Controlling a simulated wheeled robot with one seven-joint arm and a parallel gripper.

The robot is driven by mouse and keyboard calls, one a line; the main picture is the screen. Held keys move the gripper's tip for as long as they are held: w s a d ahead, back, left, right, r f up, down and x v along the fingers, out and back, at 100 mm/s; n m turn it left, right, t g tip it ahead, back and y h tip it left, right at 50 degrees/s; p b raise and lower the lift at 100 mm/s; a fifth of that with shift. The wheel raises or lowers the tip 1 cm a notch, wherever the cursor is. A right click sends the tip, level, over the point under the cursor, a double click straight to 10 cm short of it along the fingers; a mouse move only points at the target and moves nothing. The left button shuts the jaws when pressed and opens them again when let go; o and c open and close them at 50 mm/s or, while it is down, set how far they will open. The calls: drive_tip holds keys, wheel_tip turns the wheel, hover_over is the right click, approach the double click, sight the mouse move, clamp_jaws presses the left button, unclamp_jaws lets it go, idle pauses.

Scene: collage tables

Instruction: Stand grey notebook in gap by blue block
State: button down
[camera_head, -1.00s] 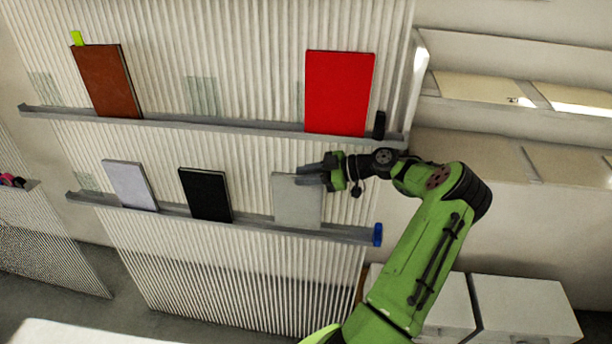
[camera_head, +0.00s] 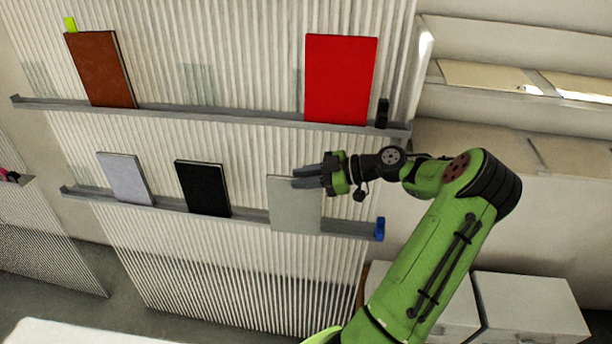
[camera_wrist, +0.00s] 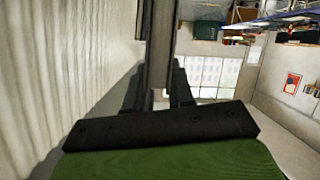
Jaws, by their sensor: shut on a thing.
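The grey notebook (camera_head: 297,208) is upright in front of the right part of the lower ledge (camera_head: 345,228) in the head view. Its lower edge covers the ledge's front, so it looks drawn out from it. My gripper (camera_head: 306,178) is shut on the notebook's upper part, coming from the right. In the wrist view a grey slab (camera_wrist: 160,45) is between my dark fingers. The blue block (camera_head: 380,229) is at the right end of the lower ledge, with a gap between it and the notebook.
A black notebook (camera_head: 203,188) and a pale lavender notebook (camera_head: 125,178) lean on the lower ledge to the left. The upper ledge (camera_head: 220,117) holds a brown notebook (camera_head: 100,70), a red notebook (camera_head: 340,80) and a black block (camera_head: 382,113).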

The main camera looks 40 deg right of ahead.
drive_tip(key=s+a+b, duration=0.3)
drive_tip(key=s+a, duration=0.1)
drive_tip(key=a, duration=0.2)
drive_tip(key=w+d+p, duration=0.1)
drive_tip(key=d, duration=0.1)
drive_tip(key=w+d+p, duration=0.3)
drive_tip(key=w+d, duration=0.1)
drive_tip(key=shift+d+f, duration=0.1)
drive_tip(key=shift+f, duration=0.05)
drive_tip(key=shift+w+d+f+p, duration=0.15)
drive_tip(key=shift+w+d+p, duration=0.25)
drive_tip(key=shift+w+d, duration=0.45)
drive_tip(key=shift+w+d+f+p, duration=0.15)
drive_tip(key=shift+w+d+p, duration=0.3)
drive_tip(key=shift+d, duration=0.55)
drive_tip(key=shift+f+b, duration=0.15)
drive_tip(key=shift+b, duration=0.3)
drive_tip(key=shift+a+f+b, duration=0.1)
drive_tip(key=shift+f+b, duration=0.2)
drive_tip(key=shift+b, duration=0.1)
drive_tip(key=shift+s+f+m, duration=0.15)
drive_tip(key=shift+s+m, duration=0.05)
drive_tip(key=shift+m, duration=0.1)
